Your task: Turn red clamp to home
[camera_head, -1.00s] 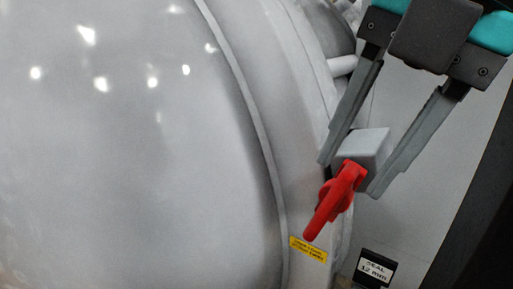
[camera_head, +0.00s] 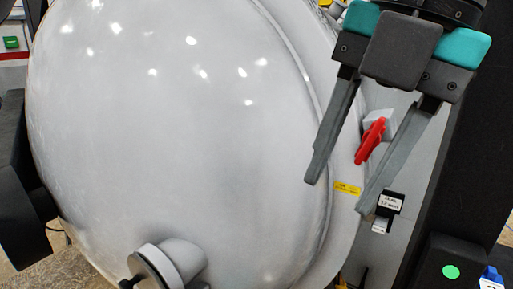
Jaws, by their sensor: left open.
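The red clamp (camera_head: 371,141) sits on a grey block (camera_head: 379,122) at the right rim of the large grey furnace door. Its handle points down and slightly left. My left gripper (camera_head: 342,196) comes in from the top right with its two long grey fingers spread. It is open and empty. The clamp shows between the fingers, close beside the right finger in the picture. I cannot tell the depth between them, but no grip on the clamp shows. My right gripper is not in view.
The rounded furnace door (camera_head: 190,130) fills the middle, with a pipe flange (camera_head: 160,266) low on it. A yellow label (camera_head: 347,188) is below the clamp. A small black-and-white sign (camera_head: 390,203) stands lower right. A dark box with a green dot (camera_head: 451,272) is at bottom right.

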